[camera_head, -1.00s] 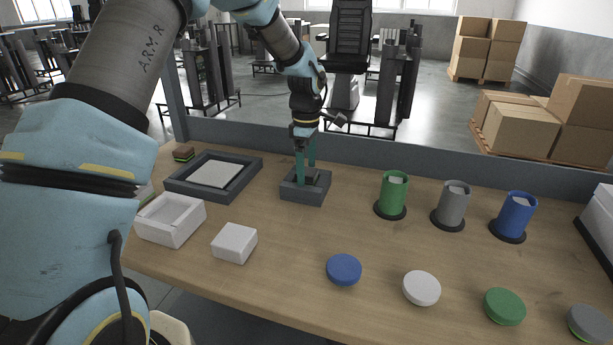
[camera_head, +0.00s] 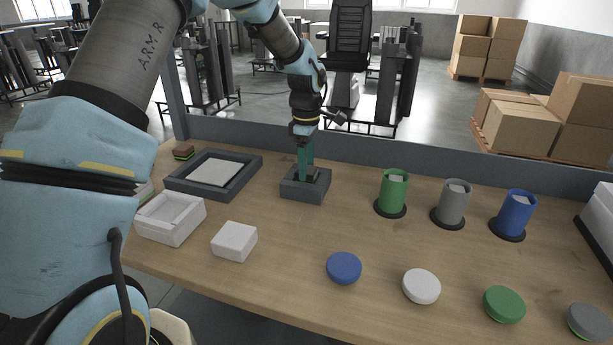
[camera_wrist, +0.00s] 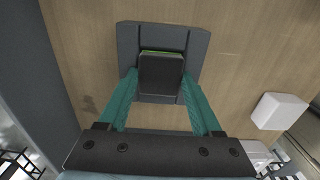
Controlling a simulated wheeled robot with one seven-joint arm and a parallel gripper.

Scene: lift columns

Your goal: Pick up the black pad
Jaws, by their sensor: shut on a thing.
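The black pad (camera_wrist: 161,72) sits in a dark grey square holder (camera_wrist: 128,40), with a thin green edge along its far side. My gripper (camera_wrist: 160,88) reaches down into the holder, its two teal fingers on either side of the pad and shut on it. In the head view my gripper (camera_head: 304,179) points straight down into the holder (camera_head: 305,195) on the wooden table. There the pad (camera_head: 314,175) shows only partly behind the fingers.
A grey tray with a light panel (camera_head: 213,172), a white open box (camera_head: 170,218) and a white block (camera_head: 234,242) are to the left. Green (camera_head: 393,190), grey (camera_head: 453,203) and blue (camera_head: 517,214) cups stand right. Several round lids lie in front. A low wall (camera_head: 250,135) runs behind.

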